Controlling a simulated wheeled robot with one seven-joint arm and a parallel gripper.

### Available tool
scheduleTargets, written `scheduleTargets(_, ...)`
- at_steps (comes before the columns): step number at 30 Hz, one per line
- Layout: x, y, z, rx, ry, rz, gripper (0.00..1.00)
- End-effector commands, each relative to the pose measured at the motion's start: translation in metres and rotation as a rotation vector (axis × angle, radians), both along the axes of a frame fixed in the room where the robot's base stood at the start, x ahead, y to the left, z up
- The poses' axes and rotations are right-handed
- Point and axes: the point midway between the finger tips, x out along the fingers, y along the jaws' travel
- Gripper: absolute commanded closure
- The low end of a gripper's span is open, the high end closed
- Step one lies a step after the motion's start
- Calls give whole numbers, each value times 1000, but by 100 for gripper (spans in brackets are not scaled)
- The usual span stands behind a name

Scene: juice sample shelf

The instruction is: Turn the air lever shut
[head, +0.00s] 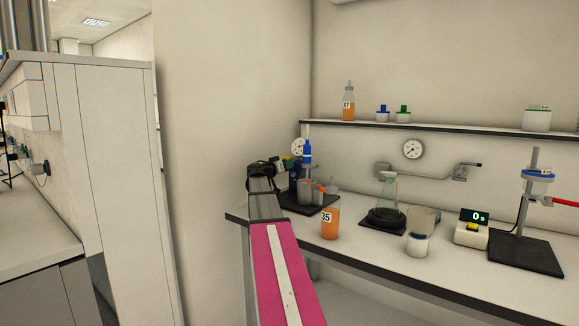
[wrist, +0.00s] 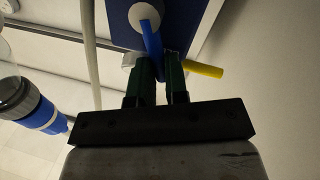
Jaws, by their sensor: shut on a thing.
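In the wrist view, the dark green fingers of my gripper (wrist: 161,68) are shut on a blue lever (wrist: 152,40). The lever runs down from a round pale knob (wrist: 144,17) on a blue panel (wrist: 117,28). A yellow lever (wrist: 204,70) sticks out to the right, just beside the fingers. No label shows which lever is for air. In the head view, my arm reaches to the back left bench corner. My dark wrist hides most of the panel there, and the fingers are hard to make out.
A pale hose (wrist: 89,50) hangs left of the fingers, with a blue-collared glass piece (wrist: 40,112) beyond. A flask (head: 388,190) and timer (head: 471,232) stand farther right.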

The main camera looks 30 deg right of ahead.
Motion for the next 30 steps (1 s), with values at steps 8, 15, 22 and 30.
scheduleTargets(8, 11, 5, -8, -100, 243, 1, 100)
scheduleTargets(15, 18, 8, -16, -187, 455, 1, 100)
scheduleTargets(22, 23, 10, -25, -271, 657, 1, 100)
scheduleTargets(30, 26, 12, -37, -363, 879, 2, 100)
